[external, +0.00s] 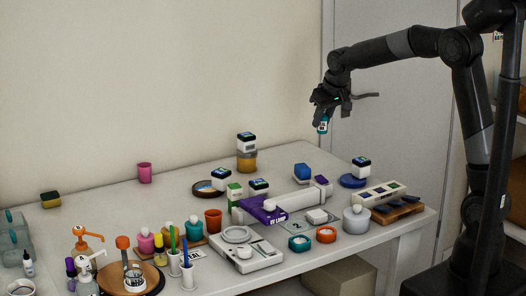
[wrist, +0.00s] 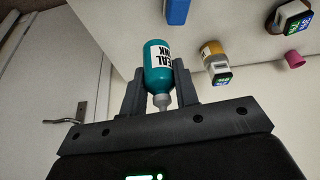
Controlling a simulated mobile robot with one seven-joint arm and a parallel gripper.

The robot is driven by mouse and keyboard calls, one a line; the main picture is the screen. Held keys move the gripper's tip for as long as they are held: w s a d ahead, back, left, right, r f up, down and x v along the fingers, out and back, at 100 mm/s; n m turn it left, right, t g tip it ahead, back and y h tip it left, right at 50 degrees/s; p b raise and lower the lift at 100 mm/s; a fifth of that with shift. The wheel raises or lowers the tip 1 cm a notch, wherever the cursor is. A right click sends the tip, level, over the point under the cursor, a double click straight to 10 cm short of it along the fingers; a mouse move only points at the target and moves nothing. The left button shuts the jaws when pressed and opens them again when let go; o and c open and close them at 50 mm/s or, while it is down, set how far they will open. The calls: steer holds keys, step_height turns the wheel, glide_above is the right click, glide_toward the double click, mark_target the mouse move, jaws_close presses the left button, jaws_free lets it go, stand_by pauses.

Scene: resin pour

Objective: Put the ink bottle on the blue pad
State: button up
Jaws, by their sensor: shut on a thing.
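My gripper (external: 325,106) is raised above the back right of the table and is shut on a small teal bottle. The bottle (external: 323,126) hangs below the fingers, clear of the table. In the wrist view the teal bottle (wrist: 158,68) sits between the two fingers (wrist: 159,88); its white label ends in "INK" and its grey nozzle points toward the palm. A round blue pad (external: 347,182) lies at the table's back right, lower than and to the right of the bottle. A white block with a dark and green top (external: 361,168) stands at its right side; I cannot tell whether it rests on the pad.
A blue block (external: 302,173) stands left of the pad. Pots and bottles crowd the front left. The table's back left is mostly clear.

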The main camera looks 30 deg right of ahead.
steer(key=d+m, duration=0.1)
steer(key=d, duration=0.5)
glide_above(303, 166)
step_height(303, 166, down, 6)
steer(key=shift+w+f, duration=0.1)
steer(key=shift+f, duration=2.15)
steer(key=shift+f, duration=0.1)
steer(key=o, duration=1)
steer(key=shift+c, duration=0.2)
